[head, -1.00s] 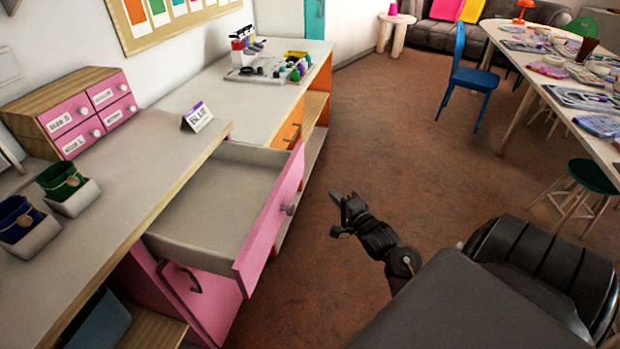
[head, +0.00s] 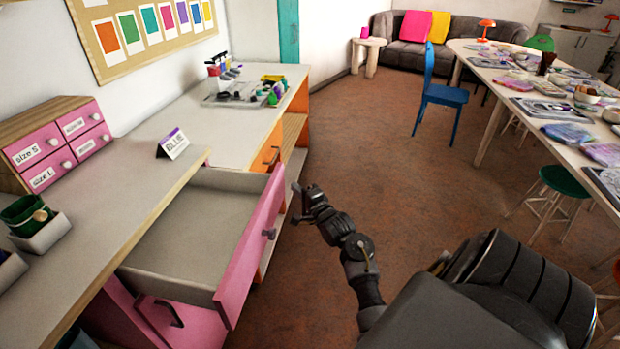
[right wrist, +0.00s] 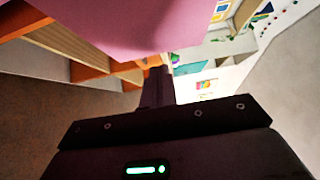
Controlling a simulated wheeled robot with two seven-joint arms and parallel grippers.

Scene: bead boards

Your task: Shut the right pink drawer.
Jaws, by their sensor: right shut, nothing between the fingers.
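The right pink drawer (head: 250,252) is pulled well out from under the worktop, and its grey inside (head: 195,225) looks empty. In the right wrist view the pink front (right wrist: 150,22) fills the upper middle, close to the shut fingers (right wrist: 156,85). My left gripper is out of view.
A pink cupboard door (head: 180,318) with a dark handle is below the drawer. On the worktop (head: 120,205) stand a small pink drawer box (head: 55,145) and a "BLUE" card (head: 172,144). Open brown floor (head: 370,150) lies to the right, with a blue chair (head: 440,97) farther back.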

